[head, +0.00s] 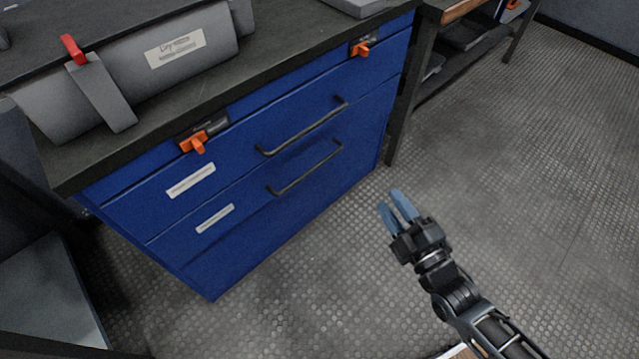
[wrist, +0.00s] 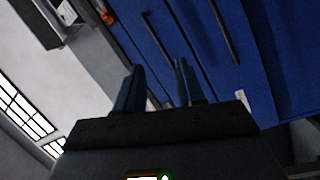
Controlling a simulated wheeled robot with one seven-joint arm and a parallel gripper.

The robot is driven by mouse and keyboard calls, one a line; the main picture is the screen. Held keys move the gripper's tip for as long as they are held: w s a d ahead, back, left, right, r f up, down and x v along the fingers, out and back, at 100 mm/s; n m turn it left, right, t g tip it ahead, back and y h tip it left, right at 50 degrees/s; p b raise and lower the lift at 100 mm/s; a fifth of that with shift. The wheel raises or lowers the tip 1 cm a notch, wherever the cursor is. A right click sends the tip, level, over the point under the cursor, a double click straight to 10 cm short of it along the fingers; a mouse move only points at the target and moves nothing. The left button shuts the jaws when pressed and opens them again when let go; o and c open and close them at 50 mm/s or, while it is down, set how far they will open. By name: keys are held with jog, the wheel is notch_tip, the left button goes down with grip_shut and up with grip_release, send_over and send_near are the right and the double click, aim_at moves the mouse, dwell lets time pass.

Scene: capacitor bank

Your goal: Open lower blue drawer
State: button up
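The lower blue drawer (head: 250,213) is shut in the blue cabinet, below an upper blue drawer (head: 245,157). Its dark bar handle (head: 305,170) runs slantwise across its right half, and a white label (head: 214,218) is on its left part. My gripper (head: 396,204) has blue fingers that stand slightly apart with nothing between them. It is in front of and to the right of the cabinet, apart from the handle. In the wrist view the fingers (wrist: 158,82) show a gap, with the blue cabinet front (wrist: 205,45) beyond them.
Orange latches (head: 195,141) (head: 360,49) sit at the cabinet's top edge. A dark shelf leg (head: 409,95) stands right of the cabinet. The textured floor (head: 300,290) in front is clear.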

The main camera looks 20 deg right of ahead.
jog(key=w+a+f+n+h+b, duration=0.1)
jog(key=w+a+f+b, duration=0.25)
jog(key=w+f, duration=0.4)
jog(key=n+t+h+b, duration=0.1)
jog(key=b, duration=0.4)
send_near(312, 169)
jog(key=w, duration=0.2)
jog(key=shift+n, duration=0.3)
jog(key=shift+w+d+r+b, duration=0.15)
jog(key=shift+w+b, duration=0.5)
jog(key=shift+w, duration=0.65)
jog(key=shift+w+d+r+b, duration=0.15)
jog(key=shift+w+b, duration=0.45)
jog(key=shift+w, duration=0.75)
jog(key=shift+w+r+b, duration=0.2)
jog(key=shift+w+b, duration=0.45)
jog(key=shift+w, duration=0.65)
jog(key=shift+c, duration=0.5)
grip_shut()
